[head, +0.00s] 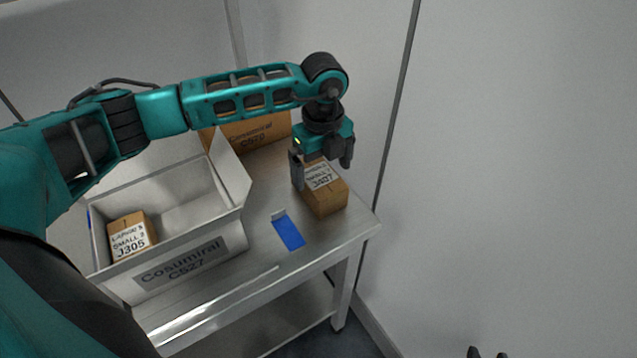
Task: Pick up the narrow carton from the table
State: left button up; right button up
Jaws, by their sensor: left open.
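The narrow carton (329,201) is a small brown box with a white label on top, near the right end of the grey metal table (352,227). My left gripper (321,174) is open and points down right over this carton, with one finger at its left side and the other at its far right side. The gripper hides part of the carton's far end. I cannot tell whether the fingers touch it. Dark tips at the bottom right edge (487,352) may belong to my right gripper, but its jaws do not show clearly.
A grey open bin (235,238) labelled Cosumiral C527 stands on the left and holds another small brown carton (143,235). A larger brown box (262,131) stands behind. A blue card (288,231) lies between bin and narrow carton. A wall rises behind the table's right end.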

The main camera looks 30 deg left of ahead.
aim_at(321, 178)
pick_arm(q)
jog(key=f, duration=0.4)
jog(key=shift+s+f, duration=0.2)
jog(key=shift+f, duration=0.2)
jog(key=c, duration=1.1)
jog(key=shift+r, duration=0.15)
